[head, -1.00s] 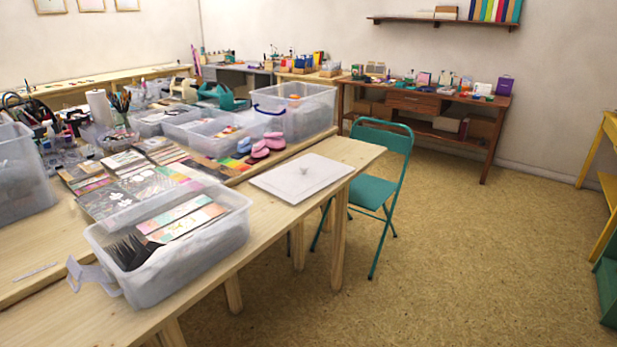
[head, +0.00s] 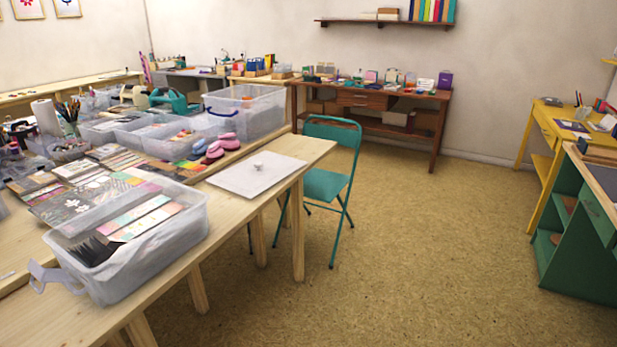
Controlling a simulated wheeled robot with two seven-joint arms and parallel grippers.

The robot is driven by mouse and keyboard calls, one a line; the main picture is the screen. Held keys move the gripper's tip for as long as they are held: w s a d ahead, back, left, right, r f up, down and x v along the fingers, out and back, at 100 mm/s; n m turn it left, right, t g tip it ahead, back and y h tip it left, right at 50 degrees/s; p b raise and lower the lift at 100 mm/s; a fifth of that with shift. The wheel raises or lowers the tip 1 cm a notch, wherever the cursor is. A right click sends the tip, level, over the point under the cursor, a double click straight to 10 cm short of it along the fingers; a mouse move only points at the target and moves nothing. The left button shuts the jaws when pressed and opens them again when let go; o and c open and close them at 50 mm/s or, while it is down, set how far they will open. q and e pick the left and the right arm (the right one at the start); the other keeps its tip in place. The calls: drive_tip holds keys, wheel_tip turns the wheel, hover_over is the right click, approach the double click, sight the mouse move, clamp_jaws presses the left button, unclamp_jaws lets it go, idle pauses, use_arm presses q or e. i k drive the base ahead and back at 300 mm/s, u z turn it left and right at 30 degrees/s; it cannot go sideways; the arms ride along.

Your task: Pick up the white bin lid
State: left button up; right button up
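A flat white bin lid (head: 257,175) lies on the wooden table (head: 316,149), near its far right end. A small pale knob-like piece (head: 258,167) shows on its upper face. The lid lies flat, apart from the clear plastic bin (head: 165,256) in front of it, which holds colourful cards and black items. Neither of my grippers is in view.
A teal folding chair (head: 328,184) stands close to the table's right end. Pink and blue stamps (head: 215,150) and a large clear bin (head: 244,112) sit behind the lid. Open floor (head: 410,260) lies to the right, up to a green cabinet (head: 580,245) and yellow table (head: 545,130).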

sight(248, 179)
drive_tip(key=z, duration=1.65)
drive_tip(key=i, duration=0.25)
drive_tip(key=u, duration=1)
drive_tip(key=i, duration=1.6)
drive_tip(key=u, duration=0.9)
